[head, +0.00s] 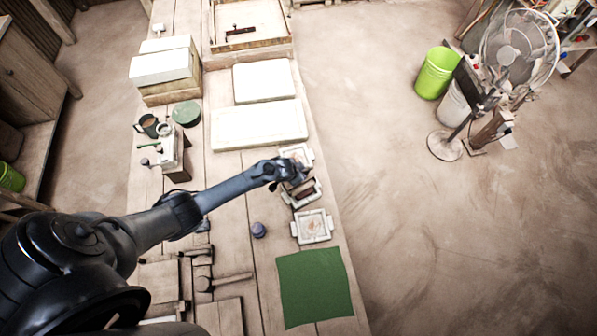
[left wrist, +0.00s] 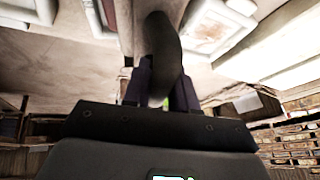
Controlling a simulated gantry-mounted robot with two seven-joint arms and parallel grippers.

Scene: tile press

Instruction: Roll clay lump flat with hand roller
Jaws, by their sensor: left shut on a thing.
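My left gripper (head: 297,181) reaches from the left over a row of white square frames at the table's right edge. In the left wrist view, its two fingers are closed on a dark grey, smoothly curved piece (left wrist: 163,42). This may be the hand roller's handle, but its other end is hidden. In the head view, the gripper covers part of the middle frame (head: 316,190), where something dark brown shows. The near frame (head: 328,232) has a pale brownish inside; the far frame (head: 307,155) is partly behind the gripper. I cannot make out the clay lump for certain. My right gripper is not in view.
A green cloth (head: 314,289) lies in front of the near frame. Long-handled tools (head: 222,281) lie nearer me. A large pale slab (head: 258,125) lies beyond the frames.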

